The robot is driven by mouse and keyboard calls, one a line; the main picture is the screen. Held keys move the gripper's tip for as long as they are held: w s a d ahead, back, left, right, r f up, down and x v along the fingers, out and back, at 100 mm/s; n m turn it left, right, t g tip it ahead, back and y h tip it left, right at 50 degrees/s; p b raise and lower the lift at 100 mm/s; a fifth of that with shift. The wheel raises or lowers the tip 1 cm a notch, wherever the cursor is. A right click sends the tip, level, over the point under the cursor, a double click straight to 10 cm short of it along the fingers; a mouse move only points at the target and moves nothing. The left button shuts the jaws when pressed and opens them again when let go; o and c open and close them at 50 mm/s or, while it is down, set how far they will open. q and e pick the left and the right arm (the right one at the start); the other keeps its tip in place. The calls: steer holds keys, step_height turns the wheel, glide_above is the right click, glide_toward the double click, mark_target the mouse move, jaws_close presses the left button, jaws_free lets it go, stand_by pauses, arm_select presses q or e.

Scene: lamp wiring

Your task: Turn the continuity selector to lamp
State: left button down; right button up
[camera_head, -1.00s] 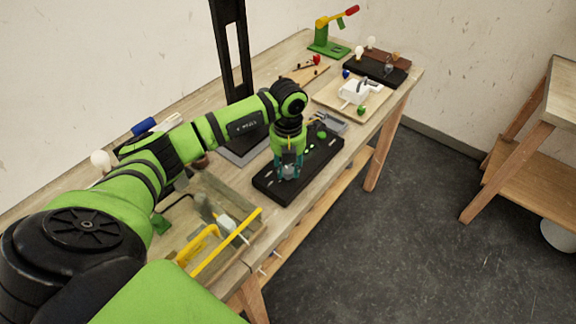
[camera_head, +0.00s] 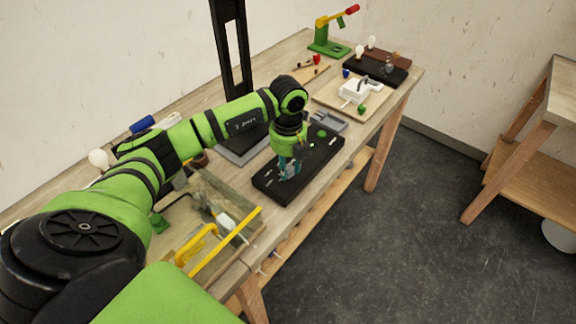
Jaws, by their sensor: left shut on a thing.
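A black board (camera_head: 265,183) lies on the workbench, with a green round part (camera_head: 322,134) and small pale marks on its top. My left gripper (camera_head: 288,172) points down at the near part of this board. Its teal fingers are shut on a small part at the board's surface, which I take to be the continuity selector. The fingers hide most of that part, so its pointer and setting cannot be read. My right gripper is not in view.
A tray (camera_head: 240,260) with yellow-handled tools is at the near left of the bench. A grey tray (camera_head: 330,120) sits just beyond the board. Farther back are a wooden board with a white box (camera_head: 354,91), bulbs in a dark holder (camera_head: 375,72) and a green stand (camera_head: 328,46).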

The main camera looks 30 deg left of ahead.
mark_target(289, 169)
arm_select(q)
steer(key=n, duration=0.5)
steer(key=shift+n, duration=0.3)
steer(key=n, duration=0.5)
steer(key=shift+f+n, duration=0.1)
steer(key=shift+n, duration=0.6)
steer(key=shift+d, duration=0.1)
steer(key=c, duration=0.9)
jaws_free()
steer(key=shift+r, duration=0.25)
step_height(289, 169, up, 12)
steer(key=shift+f, duration=0.15)
